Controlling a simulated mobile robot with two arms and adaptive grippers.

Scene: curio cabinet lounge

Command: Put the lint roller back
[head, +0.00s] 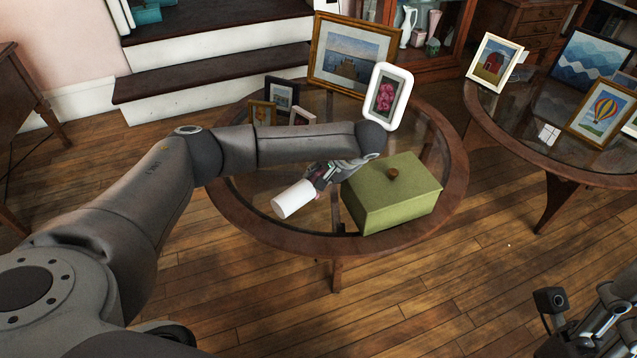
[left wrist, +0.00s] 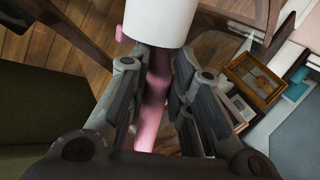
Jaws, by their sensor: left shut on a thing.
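The lint roller has a white roll (head: 294,199) and a pink handle, which shows in the left wrist view (left wrist: 155,88). My left gripper (head: 322,178) is shut on the pink handle, with the roll sticking out past the fingers. In the head view it holds the roller over the round glass-topped table (head: 241,218), just left of a green lidded box (head: 392,203). I cannot tell how far above the glass the roller is. My right gripper (head: 604,318) is at the lower right, away from the table; its fingers are unclear.
Picture frames stand at the table's back, including a large gold one (head: 350,52) and a white one (head: 389,96). A second round table (head: 540,135) with more frames stands at the right. Steps (head: 215,50) rise behind. The wooden floor in front (head: 430,290) is clear.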

